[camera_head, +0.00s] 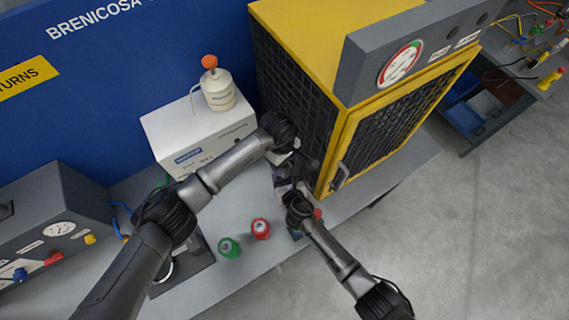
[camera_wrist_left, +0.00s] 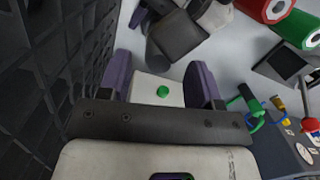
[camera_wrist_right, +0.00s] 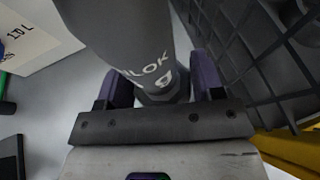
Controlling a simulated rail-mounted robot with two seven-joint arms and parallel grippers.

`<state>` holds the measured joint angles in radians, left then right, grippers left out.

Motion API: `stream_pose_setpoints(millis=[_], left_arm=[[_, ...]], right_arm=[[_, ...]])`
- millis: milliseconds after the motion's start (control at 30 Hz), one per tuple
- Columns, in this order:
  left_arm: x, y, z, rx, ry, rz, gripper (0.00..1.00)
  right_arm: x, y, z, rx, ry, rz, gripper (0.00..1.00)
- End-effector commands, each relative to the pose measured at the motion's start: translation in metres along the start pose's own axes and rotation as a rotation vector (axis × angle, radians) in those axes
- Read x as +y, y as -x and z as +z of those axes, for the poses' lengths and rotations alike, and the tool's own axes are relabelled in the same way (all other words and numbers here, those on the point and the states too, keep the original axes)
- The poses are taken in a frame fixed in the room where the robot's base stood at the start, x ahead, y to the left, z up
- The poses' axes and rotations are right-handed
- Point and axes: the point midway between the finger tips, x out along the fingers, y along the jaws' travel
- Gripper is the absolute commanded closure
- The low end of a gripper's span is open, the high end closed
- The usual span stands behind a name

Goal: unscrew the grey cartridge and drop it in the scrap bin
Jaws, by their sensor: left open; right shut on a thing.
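The grey cartridge (camera_wrist_right: 125,35) is a thick grey cylinder with white lettering in the right wrist view. My right gripper (camera_wrist_right: 155,90) is shut on it. In the head view the right gripper (camera_head: 287,182) is in front of the yellow cabinet, and the arms hide most of the cartridge. My left gripper (camera_head: 285,155) is open just behind the right one. In the left wrist view its fingers are apart on either side of a white block with a green dot (camera_wrist_left: 160,92). I cannot tell whether they touch it. No scrap bin can be made out for certain.
The yellow cabinet (camera_head: 330,30) with black mesh stands close beside both grippers. A red cylinder (camera_head: 261,229) and a green cylinder (camera_head: 229,247) stand on the bench. A white box (camera_head: 195,130) carries a canister with an orange cap (camera_head: 219,90). A blue container (camera_head: 462,118) is at far right.

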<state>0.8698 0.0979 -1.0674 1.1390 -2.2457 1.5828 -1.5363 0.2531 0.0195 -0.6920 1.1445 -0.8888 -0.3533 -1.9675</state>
Motion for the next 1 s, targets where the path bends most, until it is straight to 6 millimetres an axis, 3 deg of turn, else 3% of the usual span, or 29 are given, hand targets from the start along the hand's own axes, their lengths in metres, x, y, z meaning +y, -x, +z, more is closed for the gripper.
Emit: stream_pose_setpoints(millis=[267, 533, 667, 800, 1000], left_arm=[[0.000, 0.020, 0.002, 0.000, 0.000, 0.000, 0.37], [0.002, 0.071, -0.003, 0.003, 0.000, 0.005, 0.37], [0.001, 0.087, -0.003, 0.002, 0.000, 0.001, 0.37], [0.000, 0.083, -0.002, -0.001, 0.000, -0.002, 0.37], [0.000, 0.052, -0.002, -0.004, 0.002, -0.003, 0.37]], right_arm=[[0.000, 0.000, -0.001, 0.001, 0.000, 0.000, 1.00], [0.000, 0.000, -0.001, 0.001, 0.000, 0.000, 1.00], [0.000, 0.000, -0.001, 0.001, 0.000, 0.000, 1.00], [0.000, 0.000, -0.001, 0.001, 0.000, 0.000, 1.00], [0.000, 0.000, -0.001, 0.001, 0.000, 0.000, 1.00]])
